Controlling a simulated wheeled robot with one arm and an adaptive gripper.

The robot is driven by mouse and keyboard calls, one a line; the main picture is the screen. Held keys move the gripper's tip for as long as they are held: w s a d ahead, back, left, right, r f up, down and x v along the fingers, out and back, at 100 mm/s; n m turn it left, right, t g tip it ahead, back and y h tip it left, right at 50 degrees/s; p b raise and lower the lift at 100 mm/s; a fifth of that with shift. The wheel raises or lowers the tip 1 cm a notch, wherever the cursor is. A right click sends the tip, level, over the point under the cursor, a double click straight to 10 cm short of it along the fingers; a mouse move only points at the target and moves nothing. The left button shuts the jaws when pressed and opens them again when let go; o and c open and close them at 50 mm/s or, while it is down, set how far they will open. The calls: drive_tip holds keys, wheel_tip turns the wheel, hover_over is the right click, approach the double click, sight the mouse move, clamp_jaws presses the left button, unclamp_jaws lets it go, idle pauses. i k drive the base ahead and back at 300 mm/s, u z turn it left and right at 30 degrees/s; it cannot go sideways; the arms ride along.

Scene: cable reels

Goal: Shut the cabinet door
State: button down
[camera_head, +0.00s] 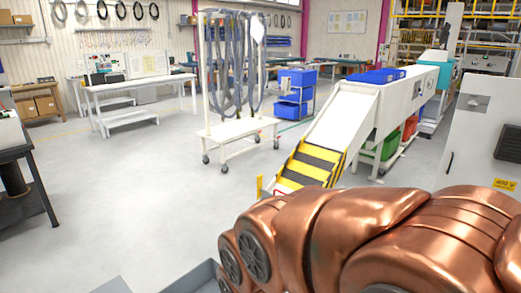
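A white cabinet (475,135) stands at the right edge, partly cut off by the frame. It has a thin dark handle-like mark on its left part, a grey plate near the top, a dark panel at the right and a yellow label. I cannot tell whether its door is open or shut. My copper-coloured arm fills the lower right and hides the cabinet's lower part. My gripper's fingers are not in view.
A white conveyor ramp (343,116) with a yellow-and-black striped end stands left of the cabinet. A white wheeled rack (237,130) with hanging cables is mid-floor. A dark table (17,152) is at the left edge. The left-centre floor is clear.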

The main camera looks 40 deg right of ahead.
sight(473, 142)
drive_tip(key=z, duration=2.85)
drive_tip(key=i, duration=2.8)
drive_tip(key=u, duration=2.6)
